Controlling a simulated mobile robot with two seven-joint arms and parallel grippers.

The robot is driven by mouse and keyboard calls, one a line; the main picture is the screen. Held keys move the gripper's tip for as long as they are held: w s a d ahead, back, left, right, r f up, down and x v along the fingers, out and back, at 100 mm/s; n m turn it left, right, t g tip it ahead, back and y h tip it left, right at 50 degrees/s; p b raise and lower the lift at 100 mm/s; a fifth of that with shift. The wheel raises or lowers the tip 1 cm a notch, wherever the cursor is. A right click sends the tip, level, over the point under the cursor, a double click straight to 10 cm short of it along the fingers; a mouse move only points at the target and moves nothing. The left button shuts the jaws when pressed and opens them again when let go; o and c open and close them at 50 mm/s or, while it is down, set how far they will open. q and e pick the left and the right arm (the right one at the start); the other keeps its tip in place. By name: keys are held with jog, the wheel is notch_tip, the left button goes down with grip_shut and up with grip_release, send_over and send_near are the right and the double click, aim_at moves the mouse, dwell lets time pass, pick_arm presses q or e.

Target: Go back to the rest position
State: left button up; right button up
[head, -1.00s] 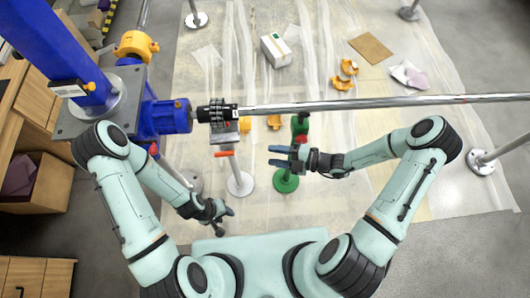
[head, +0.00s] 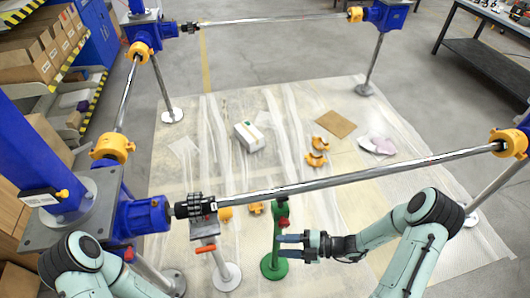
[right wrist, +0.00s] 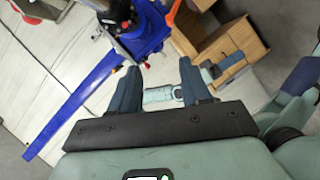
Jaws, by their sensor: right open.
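My right gripper (head: 288,247) is open, with its fingers pointing left just beside the green screw jack (head: 273,265). I cannot tell whether they touch the jack. Nothing shows between the fingers. The green jack stands upright with a red part at its top, under the long steel shaft (head: 340,178). A grey screw jack (head: 226,274) with an orange handle stands to its left, under the shaft's coupling. The right wrist view shows both open fingers (right wrist: 157,92) with the blue frame beyond. Part of my left arm shows at the lower left of the head view, but its gripper is out of frame.
A blue gearbox (head: 144,214) and column stand at left. Orange bearings (head: 113,147) carry the shafts around the frame. A white box (head: 249,136), a brown sheet (head: 335,124) and orange bearing parts (head: 317,152) lie on the plastic sheeting. A workbench stands at the upper right.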

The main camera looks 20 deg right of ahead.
jog(key=s+a+f+m+g+h, duration=0.1)
jog(key=s+f+m+h, duration=0.4)
jog(key=m, duration=0.9)
jog(key=s+a+f+m+g+h, duration=0.2)
jog(key=s+f+m+g+h, duration=0.2)
jog(key=m, duration=1.1)
jog(key=s+f+h, duration=0.1)
jog(key=s+f, duration=0.2)
jog(key=f, duration=0.3)
jog(key=shift+a+f+g+h, duration=0.3)
jog(key=shift+h, duration=0.1)
jog(key=shift+s, duration=0.1)
